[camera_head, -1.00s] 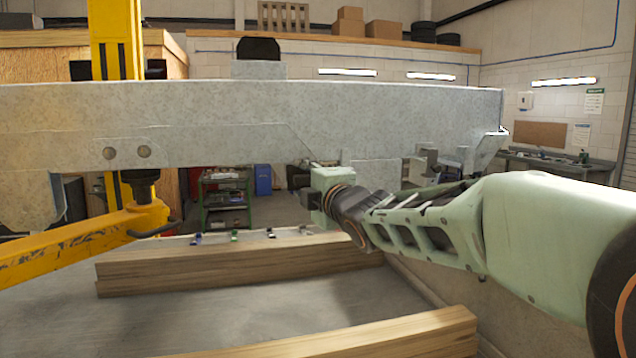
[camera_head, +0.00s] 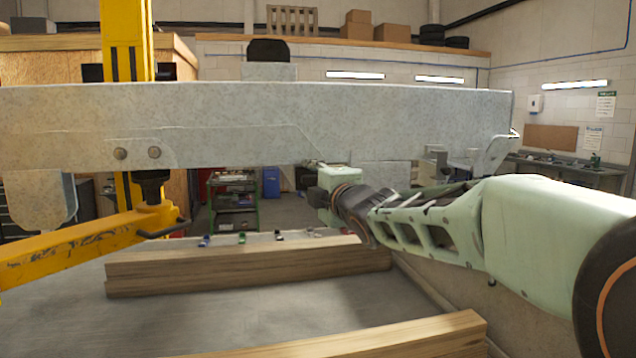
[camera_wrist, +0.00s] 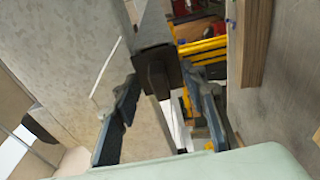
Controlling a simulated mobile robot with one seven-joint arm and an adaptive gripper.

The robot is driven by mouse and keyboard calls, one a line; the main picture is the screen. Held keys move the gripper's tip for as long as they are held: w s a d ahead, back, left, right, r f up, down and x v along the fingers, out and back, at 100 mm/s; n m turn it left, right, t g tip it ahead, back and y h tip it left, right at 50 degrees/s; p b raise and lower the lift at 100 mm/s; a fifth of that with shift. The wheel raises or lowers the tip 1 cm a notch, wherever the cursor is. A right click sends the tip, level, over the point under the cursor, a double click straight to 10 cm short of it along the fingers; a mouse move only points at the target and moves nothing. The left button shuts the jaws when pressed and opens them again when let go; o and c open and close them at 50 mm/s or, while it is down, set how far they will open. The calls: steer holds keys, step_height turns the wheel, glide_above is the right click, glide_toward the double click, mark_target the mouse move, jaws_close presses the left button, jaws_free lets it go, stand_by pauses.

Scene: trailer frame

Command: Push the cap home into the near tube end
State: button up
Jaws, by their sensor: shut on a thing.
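My gripper (camera_head: 322,198) is below the galvanized beam (camera_head: 250,110) of the trailer frame in the head view, small and partly hidden by my wrist. In the wrist view, the dark fingers of my gripper (camera_wrist: 163,90) stand either side of a black square cap (camera_wrist: 171,70) with a raised middle part. My gripper is shut on the cap. Grey galvanized metal (camera_wrist: 70,50) fills the left of the wrist view, close to the cap. The tube mouth is hidden behind the cap, and I cannot tell how far in the cap sits.
A yellow stand (camera_head: 124,50) with a yellow arm (camera_head: 90,245) is at the left. Timber beams (camera_head: 250,265) (camera_head: 380,335) lie below the frame. A tool cart (camera_head: 233,205) and workbench (camera_head: 570,168) are behind.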

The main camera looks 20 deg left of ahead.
steer(key=shift+w+a+r, duration=0.1)
steer(key=shift+w+a, duration=0.15)
steer(key=shift+w, duration=0.25)
steer(key=shift+w+a, duration=0.2)
steer(key=shift+w, duration=0.1)
steer(key=o, duration=1.5)
steer(key=shift+w+a, duration=0.1)
steer(key=shift+v, duration=3.85)
steer(key=shift+w, duration=0.1)
